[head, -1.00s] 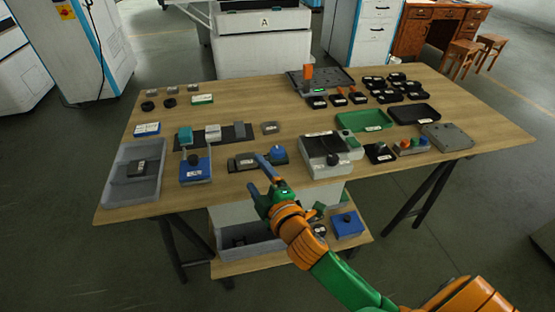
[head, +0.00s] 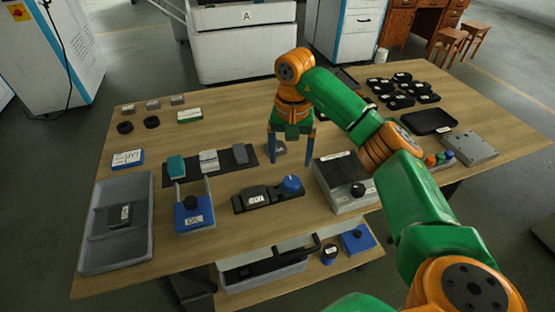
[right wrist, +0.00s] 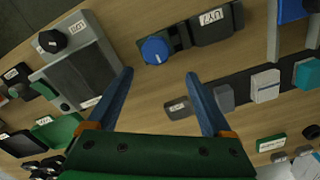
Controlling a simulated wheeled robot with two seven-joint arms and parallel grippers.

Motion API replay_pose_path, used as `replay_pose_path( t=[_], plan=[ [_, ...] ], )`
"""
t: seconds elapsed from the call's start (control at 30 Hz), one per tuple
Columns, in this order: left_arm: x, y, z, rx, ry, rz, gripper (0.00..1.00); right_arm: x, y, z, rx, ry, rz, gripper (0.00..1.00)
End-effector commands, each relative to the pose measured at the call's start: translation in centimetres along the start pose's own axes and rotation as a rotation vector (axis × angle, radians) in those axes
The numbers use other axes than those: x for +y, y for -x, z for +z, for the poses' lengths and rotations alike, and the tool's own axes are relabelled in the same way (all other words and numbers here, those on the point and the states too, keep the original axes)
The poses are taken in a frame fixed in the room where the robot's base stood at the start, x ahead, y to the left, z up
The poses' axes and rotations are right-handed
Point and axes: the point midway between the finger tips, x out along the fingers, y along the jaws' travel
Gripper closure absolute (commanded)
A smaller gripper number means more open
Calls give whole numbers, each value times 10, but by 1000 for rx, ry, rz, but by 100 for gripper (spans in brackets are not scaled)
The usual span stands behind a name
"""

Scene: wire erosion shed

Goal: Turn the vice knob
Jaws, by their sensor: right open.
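The vice is a dark, low block (head: 257,199) with a white label and a round blue knob (head: 291,184) at its right end, on the wooden table. In the right wrist view the knob (right wrist: 155,50) lies just beyond and between my fingertips. My right gripper (head: 291,158) is open, pointing down, fingers apart with nothing held. In the head view it is behind the knob, near a small grey block (head: 279,149). The right wrist view shows the gripper (right wrist: 160,75) apart from the knob. My left gripper is not in view.
A grey box with a black knob (head: 357,189) stands right of the vice. A blue block (head: 194,213) in a clear-sided holder stands left. Behind it is a dark strip (head: 220,164) with several blocks. A grey tray (head: 87,250) is at far left.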

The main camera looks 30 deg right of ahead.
Motion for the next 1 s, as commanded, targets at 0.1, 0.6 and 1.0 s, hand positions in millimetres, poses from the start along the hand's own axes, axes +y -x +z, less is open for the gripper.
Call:
replay_pose_path(
  t=[0.1, 0.6, 1.0],
  plan=[
    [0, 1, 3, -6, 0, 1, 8, 1, -24, 2, -6, 2, 5, 16],
    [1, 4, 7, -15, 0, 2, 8, -1, -66, 1, -2, 2, -3, 16],
    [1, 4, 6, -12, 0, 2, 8, -1, -65, 1, -3, 0, -3, 100]
  ],
)
